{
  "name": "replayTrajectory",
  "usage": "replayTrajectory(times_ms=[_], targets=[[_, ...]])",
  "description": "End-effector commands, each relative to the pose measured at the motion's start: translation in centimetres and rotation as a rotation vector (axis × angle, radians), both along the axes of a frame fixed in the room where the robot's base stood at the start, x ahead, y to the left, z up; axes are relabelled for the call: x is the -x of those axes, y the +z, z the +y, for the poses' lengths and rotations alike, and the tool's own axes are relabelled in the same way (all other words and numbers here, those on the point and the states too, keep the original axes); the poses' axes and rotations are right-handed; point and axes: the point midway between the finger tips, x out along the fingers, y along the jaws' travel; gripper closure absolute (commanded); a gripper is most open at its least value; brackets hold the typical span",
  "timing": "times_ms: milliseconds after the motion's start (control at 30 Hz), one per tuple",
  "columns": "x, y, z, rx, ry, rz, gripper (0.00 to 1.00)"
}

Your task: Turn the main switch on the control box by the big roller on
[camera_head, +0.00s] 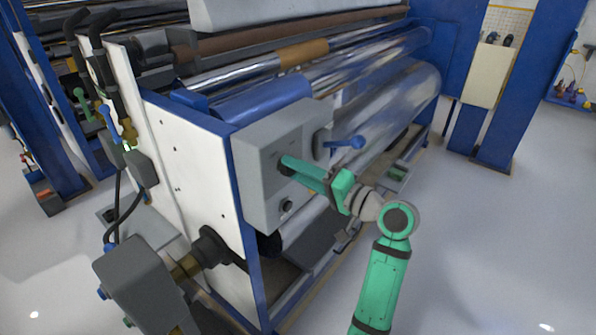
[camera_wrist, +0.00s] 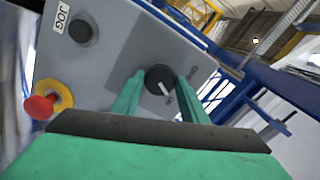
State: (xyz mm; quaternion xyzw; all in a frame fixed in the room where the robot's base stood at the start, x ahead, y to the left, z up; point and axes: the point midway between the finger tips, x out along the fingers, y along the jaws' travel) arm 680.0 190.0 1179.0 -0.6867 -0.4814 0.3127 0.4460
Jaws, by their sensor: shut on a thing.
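The grey control box (camera_head: 255,150) is mounted on the white and blue end frame beside the big roller (camera_head: 400,100). My green gripper (camera_head: 287,163) reaches the box's front face from the right. In the wrist view, the main switch (camera_wrist: 159,80) is a round black knob with a white pointer line, which slants down to the right. My gripper's two fingers (camera_wrist: 160,92) stand on either side of the knob and are shut on it. In the head view my fingers largely cover the knob.
In the wrist view a black button (camera_wrist: 81,32) labelled JOG and a red emergency stop button (camera_wrist: 40,106) with a yellow collar sit on the same panel. A blue-handled lever (camera_head: 345,143) sticks out just above my gripper. Open floor lies to the right.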

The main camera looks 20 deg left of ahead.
Motion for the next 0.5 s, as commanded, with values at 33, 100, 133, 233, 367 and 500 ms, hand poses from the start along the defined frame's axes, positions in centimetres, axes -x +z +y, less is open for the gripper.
replayTrajectory(times_ms=[33, 100, 133, 233, 367, 500], targets=[[-0.02, 0.00, -0.05, -0.009, -0.001, 0.024, 0.83], [-0.02, 0.02, -0.05, -0.021, -0.001, 0.056, 0.83], [-0.02, 0.02, -0.05, -0.025, -0.001, 0.067, 0.83], [-0.02, 0.02, -0.06, -0.036, -0.001, 0.099, 0.83], [-0.02, 0.02, -0.06, -0.046, -0.002, 0.125, 0.83], [-0.03, 0.01, -0.07, -0.051, -0.002, 0.138, 0.83]])
